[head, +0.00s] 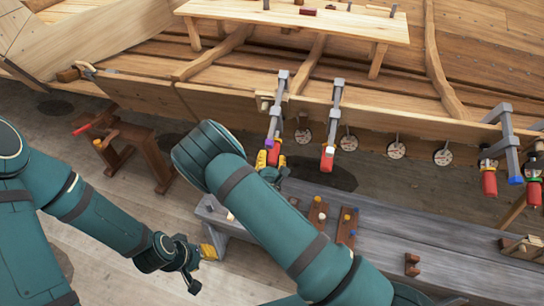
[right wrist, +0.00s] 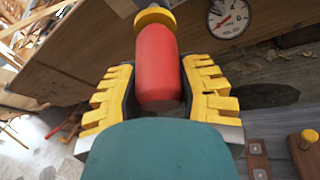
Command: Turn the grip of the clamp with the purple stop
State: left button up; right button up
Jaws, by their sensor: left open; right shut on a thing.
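The clamp with the purple stop (head: 268,143) hangs on the hull's plank edge, its grey bar (head: 277,108) upright. Its red grip (head: 274,156) points down, and in the right wrist view the grip (right wrist: 158,65) shows large, with a yellow collar (right wrist: 155,17) at its top. My right gripper (head: 270,164) is shut on this red grip, one yellow ridged finger on each side; it also shows in the right wrist view (right wrist: 160,95). The purple stop does not show there. My left gripper (head: 202,262) is open and empty, low beside the bench's left end.
Another clamp (head: 334,120) hangs just right; more (head: 504,140), with blue and green stops, hang far right. Round gauges (head: 348,142) line the hull. A grey bench (head: 390,250) holds small wooden blocks. A brown trestle (head: 150,150) stands left. The floor at lower left is clear.

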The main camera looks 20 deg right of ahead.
jog(key=shift+w+r+m+t+y, duration=0.15)
jog(key=shift+m+t+y, duration=0.15)
jog(key=shift+m+y, duration=0.25)
dwell(0.4)
jog(key=o, duration=1.2)
jog(key=v, duration=1.2)
